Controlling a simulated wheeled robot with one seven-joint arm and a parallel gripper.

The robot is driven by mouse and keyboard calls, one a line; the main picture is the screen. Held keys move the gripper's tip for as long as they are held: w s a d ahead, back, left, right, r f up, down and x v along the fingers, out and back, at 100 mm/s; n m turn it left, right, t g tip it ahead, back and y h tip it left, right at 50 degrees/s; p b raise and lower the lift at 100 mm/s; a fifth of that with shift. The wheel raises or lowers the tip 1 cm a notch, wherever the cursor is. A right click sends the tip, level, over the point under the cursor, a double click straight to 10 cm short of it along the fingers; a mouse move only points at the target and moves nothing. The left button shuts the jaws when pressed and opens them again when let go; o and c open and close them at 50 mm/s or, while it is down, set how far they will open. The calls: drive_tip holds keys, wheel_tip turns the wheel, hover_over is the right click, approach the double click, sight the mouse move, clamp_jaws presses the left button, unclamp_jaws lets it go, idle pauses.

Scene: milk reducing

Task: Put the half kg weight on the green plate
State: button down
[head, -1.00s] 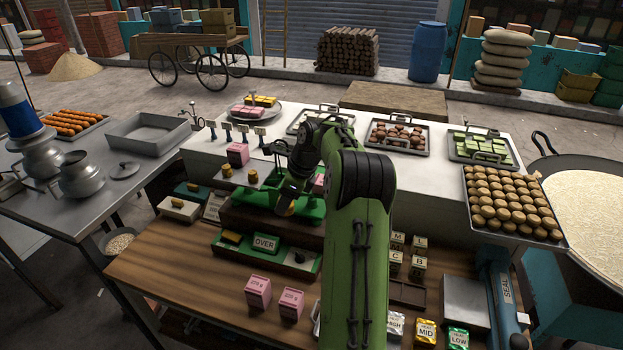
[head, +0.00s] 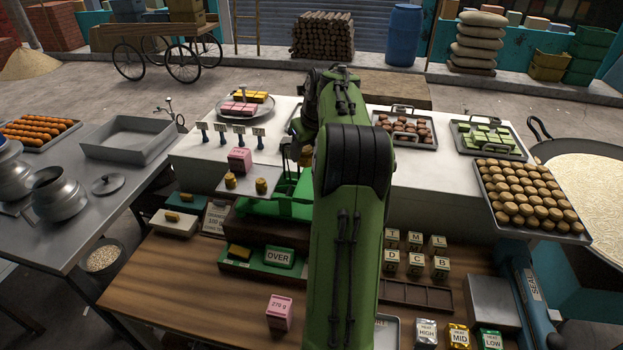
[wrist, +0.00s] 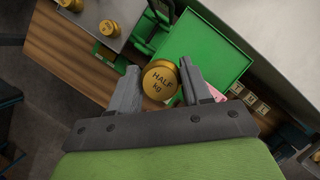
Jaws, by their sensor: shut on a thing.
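The half kg weight (wrist: 160,80) is a round brass piece marked "HALF kg" in the wrist view. My gripper (wrist: 158,88) is shut on it, with one finger on each side. In the head view, my gripper (head: 304,158) is mostly hidden by my arm above the balance. The green plate (wrist: 205,45) lies beyond the weight in the wrist view, and its bare part is flat. It shows partly in the head view (head: 289,200), left of my arm. From the wrist view I cannot tell the gap between weight and plate.
A grey plate (head: 247,188) left of the green one bears two brass weights (head: 230,181) and a pink box (head: 239,160). Small blue-handled signs (head: 222,134) stand behind. An "OVER" block (head: 279,256) and another pink box (head: 280,312) are in front.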

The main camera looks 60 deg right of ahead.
wheel_tip(320, 180, down, 9)
drive_tip(key=shift+s+f+b, duration=0.1)
drive_tip(key=shift+s+b, duration=0.05)
drive_tip(key=shift+b, duration=0.35)
drive_tip(key=shift+s, duration=0.2)
